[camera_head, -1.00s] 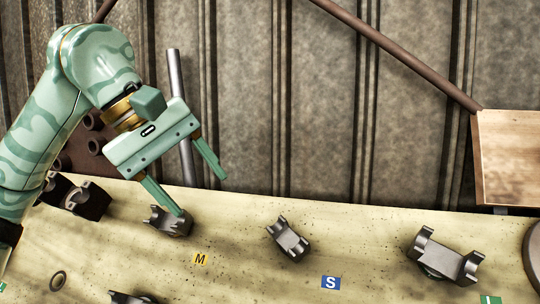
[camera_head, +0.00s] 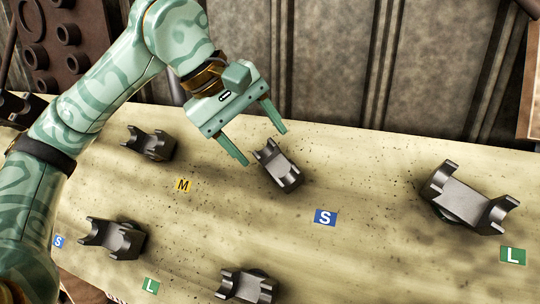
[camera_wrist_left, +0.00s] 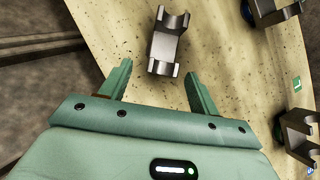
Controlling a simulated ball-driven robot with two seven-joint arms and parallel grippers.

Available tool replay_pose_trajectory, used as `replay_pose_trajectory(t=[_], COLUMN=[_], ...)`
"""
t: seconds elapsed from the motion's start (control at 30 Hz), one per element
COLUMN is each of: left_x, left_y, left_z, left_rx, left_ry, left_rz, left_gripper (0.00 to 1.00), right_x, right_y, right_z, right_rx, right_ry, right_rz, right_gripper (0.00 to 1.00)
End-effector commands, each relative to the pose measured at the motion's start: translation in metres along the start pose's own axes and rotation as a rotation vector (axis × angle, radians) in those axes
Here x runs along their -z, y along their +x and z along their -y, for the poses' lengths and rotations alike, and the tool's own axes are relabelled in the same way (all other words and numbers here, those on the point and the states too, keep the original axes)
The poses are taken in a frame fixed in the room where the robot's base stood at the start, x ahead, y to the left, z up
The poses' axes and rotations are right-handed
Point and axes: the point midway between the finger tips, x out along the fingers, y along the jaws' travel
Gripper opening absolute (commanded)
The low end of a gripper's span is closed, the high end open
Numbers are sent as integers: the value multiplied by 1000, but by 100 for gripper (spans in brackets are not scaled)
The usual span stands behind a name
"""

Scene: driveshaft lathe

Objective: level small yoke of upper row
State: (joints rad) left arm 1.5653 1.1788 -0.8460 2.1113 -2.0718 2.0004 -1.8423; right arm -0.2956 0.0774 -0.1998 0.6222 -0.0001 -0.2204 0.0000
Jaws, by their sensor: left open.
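The small yoke of the upper row (camera_head: 280,172) is a dark grey metal cradle with two pronged ends, up and left of the blue S label (camera_head: 326,217) on the pale board. It lies tilted, its right end lower, steeper than its row neighbours. My left gripper (camera_head: 264,146) is open and empty at its upper end, the fingertips to either side in the picture. In the left wrist view the yoke (camera_wrist_left: 165,46) shows just beyond and between the open fingers (camera_wrist_left: 160,70); I see no contact. My right gripper is not in view.
The medium yoke (camera_head: 150,144) sits left, above the yellow M label (camera_head: 184,185). The large yoke (camera_head: 465,200) is at right, near the green L label (camera_head: 513,255). Two lower-row yokes sit below. A brown rack (camera_head: 60,40) stands upper left. The board around the small yoke is clear.

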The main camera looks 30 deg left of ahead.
Motion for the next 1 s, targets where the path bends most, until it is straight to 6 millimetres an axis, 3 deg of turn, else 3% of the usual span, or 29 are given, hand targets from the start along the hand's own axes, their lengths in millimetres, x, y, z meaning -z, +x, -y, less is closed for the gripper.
replay_pose_trajectory(t=[0.1, 0.3, 0.63, 0.67, 0.87, 0.9, 1.0], left_x=[-1, 0, 0, 0, 0, 0, 0], left_y=[22, 42, 46, 46, 46, 46, 46], left_z=[1, 0, 0, 0, 0, 0, 0], left_rx=[3, 1, 0, 0, 0, 0, 1], left_ry=[0, 0, 0, 0, 0, 0, 0], left_rz=[3, 1, 0, 0, 0, 0, 0], left_gripper=[62, 62, 62, 56, 1, 31, 3], right_x=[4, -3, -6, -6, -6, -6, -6], right_y=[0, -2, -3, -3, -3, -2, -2], right_z=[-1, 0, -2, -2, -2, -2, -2], right_rx=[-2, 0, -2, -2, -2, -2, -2], right_ry=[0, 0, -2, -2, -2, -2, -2], right_rz=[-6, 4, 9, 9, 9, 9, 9], right_gripper=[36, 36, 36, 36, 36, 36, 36])
